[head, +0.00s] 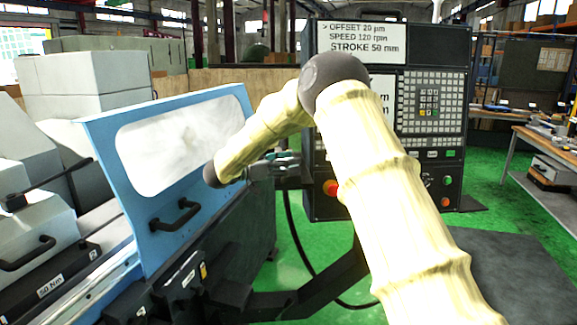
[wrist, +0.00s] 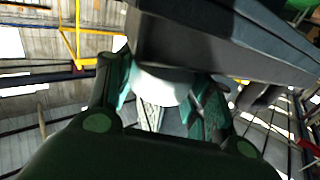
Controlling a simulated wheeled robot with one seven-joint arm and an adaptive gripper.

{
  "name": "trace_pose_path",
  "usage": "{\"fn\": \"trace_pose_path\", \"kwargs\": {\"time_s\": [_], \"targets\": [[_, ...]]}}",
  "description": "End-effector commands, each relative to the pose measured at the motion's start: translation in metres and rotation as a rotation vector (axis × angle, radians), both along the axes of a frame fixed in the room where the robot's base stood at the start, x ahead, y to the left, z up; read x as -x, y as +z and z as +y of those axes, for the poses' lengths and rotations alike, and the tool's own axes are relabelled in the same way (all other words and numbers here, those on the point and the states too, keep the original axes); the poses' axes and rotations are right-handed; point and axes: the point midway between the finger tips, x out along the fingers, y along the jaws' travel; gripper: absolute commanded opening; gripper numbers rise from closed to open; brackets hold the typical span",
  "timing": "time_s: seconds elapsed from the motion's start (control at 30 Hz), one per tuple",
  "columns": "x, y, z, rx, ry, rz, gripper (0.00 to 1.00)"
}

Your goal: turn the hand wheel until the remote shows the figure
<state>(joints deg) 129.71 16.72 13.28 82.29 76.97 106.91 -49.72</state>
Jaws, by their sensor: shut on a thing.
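My gripper (head: 272,166) is at the left edge of the control cabinet, partly hidden by my arm. In the wrist view its teal fingers (wrist: 168,112) are closed on a pale rounded part (wrist: 162,88), which looks like the hand wheel, under a dark box-shaped body (wrist: 205,45). I cannot make out any markings on it or a remote's readout. A white panel (head: 362,42) at the cabinet's top reads "> OFFSET 20 µm, SPEED 120 rpm, STROKE 50 mm". A second white panel (head: 383,92) below it is mostly hidden by my arm.
The black control cabinet (head: 457,135) has a keypad (head: 428,100) and a red button (head: 330,188). The grinder's blue guard (head: 120,150) with a black handle (head: 175,215) stands left. A workbench (head: 550,150) is at the right. Green floor shows between them.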

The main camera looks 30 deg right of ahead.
Motion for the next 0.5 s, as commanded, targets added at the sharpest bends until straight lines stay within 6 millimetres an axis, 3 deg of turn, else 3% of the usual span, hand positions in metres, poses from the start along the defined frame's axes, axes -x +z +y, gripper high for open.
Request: {"fn": "trace_pose_path", "kwargs": {"time_s": [0.5], "targets": [[-0.0004, -0.0005, -0.0006, 0.0, -0.131, 0.001, 0.28]]}}
